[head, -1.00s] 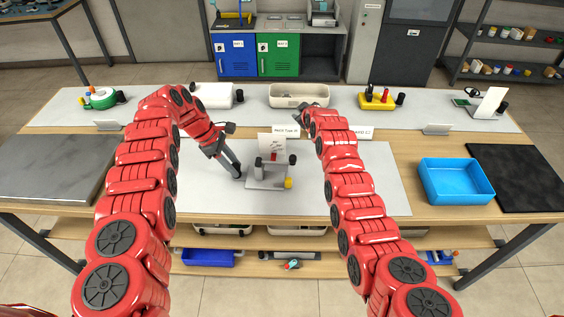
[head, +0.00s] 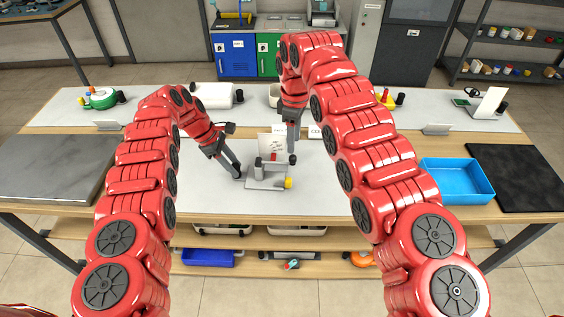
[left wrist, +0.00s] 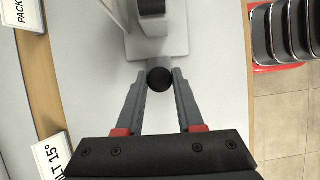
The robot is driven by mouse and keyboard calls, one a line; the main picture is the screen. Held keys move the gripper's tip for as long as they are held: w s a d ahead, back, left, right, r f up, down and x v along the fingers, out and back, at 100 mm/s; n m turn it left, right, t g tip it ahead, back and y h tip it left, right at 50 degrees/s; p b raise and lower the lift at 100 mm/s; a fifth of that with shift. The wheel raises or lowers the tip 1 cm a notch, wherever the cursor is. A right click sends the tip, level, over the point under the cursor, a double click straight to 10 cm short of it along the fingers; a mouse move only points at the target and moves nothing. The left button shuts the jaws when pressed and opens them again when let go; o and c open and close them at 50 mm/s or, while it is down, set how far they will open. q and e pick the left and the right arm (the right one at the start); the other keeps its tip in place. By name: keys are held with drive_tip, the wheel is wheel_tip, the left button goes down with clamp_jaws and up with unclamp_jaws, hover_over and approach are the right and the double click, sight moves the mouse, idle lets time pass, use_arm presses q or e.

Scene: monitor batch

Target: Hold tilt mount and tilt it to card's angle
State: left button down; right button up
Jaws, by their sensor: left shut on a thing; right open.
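The grey tilt mount (head: 268,184) stands on the pale mat in the middle of the table, with a yellow knob at its front right. A white card with print (head: 270,143) stands upright at its back. My left gripper (head: 238,175) is at the mount's left side. In the left wrist view its fingers (left wrist: 160,84) are shut on a black round knob (left wrist: 160,78) beside the grey mount. My right gripper (head: 292,152) is open and points down above the mount's right rear, close to another black knob (head: 292,160); I cannot tell if they touch.
An angle sign (left wrist: 52,160) shows in the left wrist view. A blue tray (head: 456,181) and a black mat (head: 520,178) lie at the right, a grey slab (head: 55,168) at the left. The pale mat around the mount is mostly clear.

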sight(293, 156)
wheel_tip(293, 156, down, 6)
drive_tip(key=shift+r, duration=0.1)
idle(0.4)
clamp_jaws()
